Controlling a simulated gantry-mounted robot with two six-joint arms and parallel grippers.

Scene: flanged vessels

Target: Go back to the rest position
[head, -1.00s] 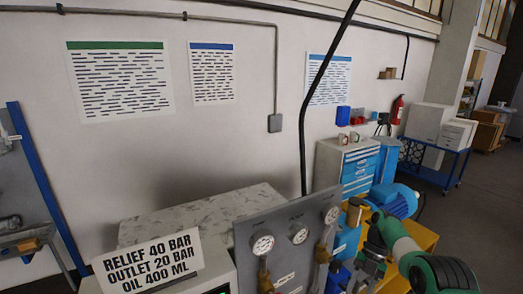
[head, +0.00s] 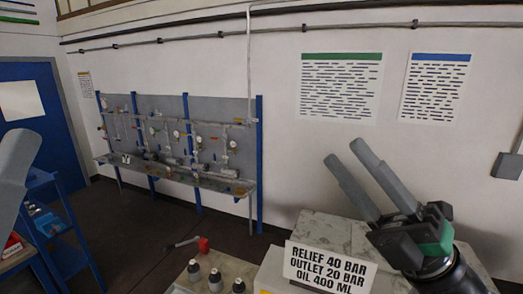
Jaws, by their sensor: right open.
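My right gripper (head: 344,152) shows at the right of the head view, raised in front of the white wall. Its two long grey fingers point up and left. They are apart with nothing between them, so it is open and empty. It shows above and to the right of a white sign (head: 328,270) reading relief 40 bar, outlet 20 bar, oil 400 ml. A smooth grey part at the left edge looks like a finger of my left gripper (head: 15,180). The rest of it is out of frame, so its opening cannot be told.
A marble-patterned top (head: 325,226) lies behind the sign. Several dark-capped bottles (head: 215,280) and a red-ended tool (head: 203,245) are on the bench at the bottom. A gauge panel rack (head: 180,185) stands along the wall. A blue shelf cart (head: 50,225) is at left. Open floor lies between.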

